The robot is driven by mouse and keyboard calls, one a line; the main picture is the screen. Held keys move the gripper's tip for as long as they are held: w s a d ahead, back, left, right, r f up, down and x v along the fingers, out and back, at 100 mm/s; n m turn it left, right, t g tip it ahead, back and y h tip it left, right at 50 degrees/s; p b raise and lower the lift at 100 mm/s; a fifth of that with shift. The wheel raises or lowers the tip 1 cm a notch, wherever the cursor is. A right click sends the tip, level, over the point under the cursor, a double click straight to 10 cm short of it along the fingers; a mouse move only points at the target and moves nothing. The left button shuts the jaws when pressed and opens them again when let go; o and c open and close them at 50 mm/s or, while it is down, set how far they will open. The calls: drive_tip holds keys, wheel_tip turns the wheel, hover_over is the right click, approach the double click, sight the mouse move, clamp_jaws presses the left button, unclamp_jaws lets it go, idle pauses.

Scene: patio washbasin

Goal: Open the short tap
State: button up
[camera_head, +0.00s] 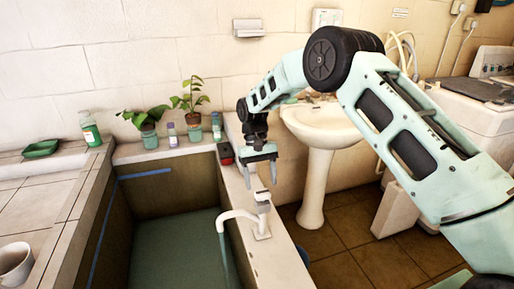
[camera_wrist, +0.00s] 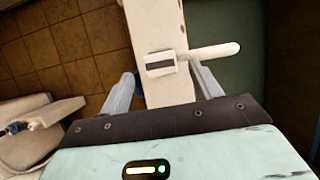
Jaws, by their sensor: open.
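The short tap (camera_head: 240,216) is white and stands on the pale ledge, with its spout bent left over the trough. Its block-like top (camera_head: 263,198) is just below my gripper (camera_head: 261,180). My gripper is open and empty, pointing down. In the wrist view, the tap's squarish top with a dark slot (camera_wrist: 160,65) lies between the two fingers, and the spout (camera_wrist: 214,50) runs to the right past the right finger. I see no clear contact. A thin greenish streak hangs below the spout in the head view; I cannot tell if it is water.
The ledge (camera_head: 275,265) runs beside a deep trough (camera_head: 175,245) with a greenish floor. A white pedestal basin (camera_head: 318,128) stands to the right. Potted plants (camera_head: 192,105), small bottles and a red-and-black item (camera_head: 225,153) stand behind. A cup (camera_head: 15,263) is at front left.

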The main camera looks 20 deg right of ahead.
drive_tip(key=b+v, duration=0.1)
drive_tip(key=v, duration=1.3)
drive_tip(key=shift+r, duration=0.2)
drive_tip(key=shift+w, duration=0.15)
drive_tip(key=s+a+r+n+t, duration=0.1)
drive_tip(key=s+a+r+n, duration=0.1)
drive_tip(key=s+a, duration=0.6)
drive_tip(key=s+a+r+n+t, duration=0.15)
drive_tip(key=s+a, duration=0.25)
drive_tip(key=s, duration=0.8)
drive_tip(key=s+d+f+n+t, duration=0.1)
drive_tip(key=s+d+f+n, duration=0.1)
drive_tip(key=s, duration=0.9)
drive_tip(key=s+d+f+n+t, duration=0.1)
drive_tip(key=s+d+f+n, duration=0.1)
drive_tip(key=s, duration=0.9)
drive_tip(key=shift+s+d+f+y, duration=0.2)
drive_tip(key=shift+d+y, duration=0.1)
drive_tip(key=shift+d, duration=0.55)
